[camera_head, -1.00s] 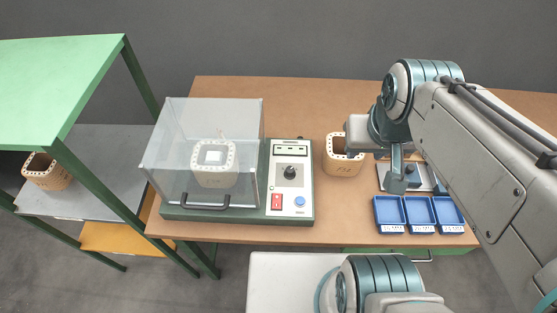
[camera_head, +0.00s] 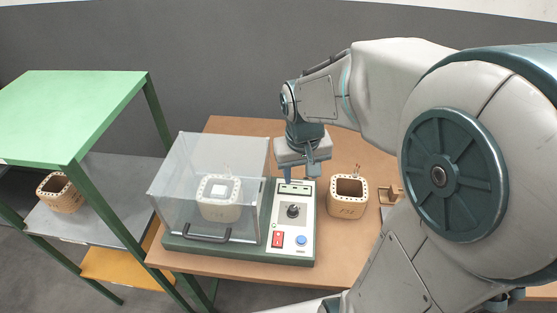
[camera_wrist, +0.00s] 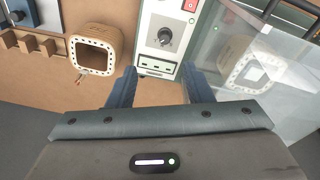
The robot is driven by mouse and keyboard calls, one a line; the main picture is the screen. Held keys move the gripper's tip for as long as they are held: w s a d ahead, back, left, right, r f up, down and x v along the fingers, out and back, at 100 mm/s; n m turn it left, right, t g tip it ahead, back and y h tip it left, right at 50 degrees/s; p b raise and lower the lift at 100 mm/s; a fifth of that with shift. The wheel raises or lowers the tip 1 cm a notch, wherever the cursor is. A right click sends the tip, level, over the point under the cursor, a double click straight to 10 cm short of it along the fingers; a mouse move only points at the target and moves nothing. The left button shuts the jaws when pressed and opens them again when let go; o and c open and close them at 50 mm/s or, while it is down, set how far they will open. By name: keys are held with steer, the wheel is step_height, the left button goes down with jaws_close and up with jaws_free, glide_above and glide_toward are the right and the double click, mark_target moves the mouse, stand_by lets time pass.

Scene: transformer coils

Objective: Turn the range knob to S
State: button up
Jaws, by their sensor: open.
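The range knob (camera_head: 293,211) is a dark round knob on the white front panel of the green tester (camera_head: 210,249), above a red switch and a blue button. In the wrist view the knob (camera_wrist: 165,36) lies beyond the fingertips, seen upside down. Its scale letters are too small to read, so I cannot tell its setting. My gripper (camera_head: 302,176) is open and empty, above the rear end of the panel and behind the knob. In the wrist view my gripper (camera_wrist: 158,80) has its two fingers apart on either side of the panel's socket strip, with the knob clear of them.
A clear cover (camera_head: 165,178) encloses a coil (camera_head: 219,208) left of the panel. Another coil (camera_head: 348,208) stands close to its right. A green-framed shelf (camera_head: 85,110) with a coil (camera_head: 58,196) stands at far left. Bare table (camera_head: 228,123) shows behind the tester.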

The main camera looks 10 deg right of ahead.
steer(key=g, duration=0.1)
glide_toward(293, 208)
steer(key=f, duration=0.8)
steer(key=shift+w+d+f+p, duration=0.1)
steer(key=shift+d+f+p, duration=0.2)
steer(key=shift+f, duration=0.1)
steer(key=c, duration=1)
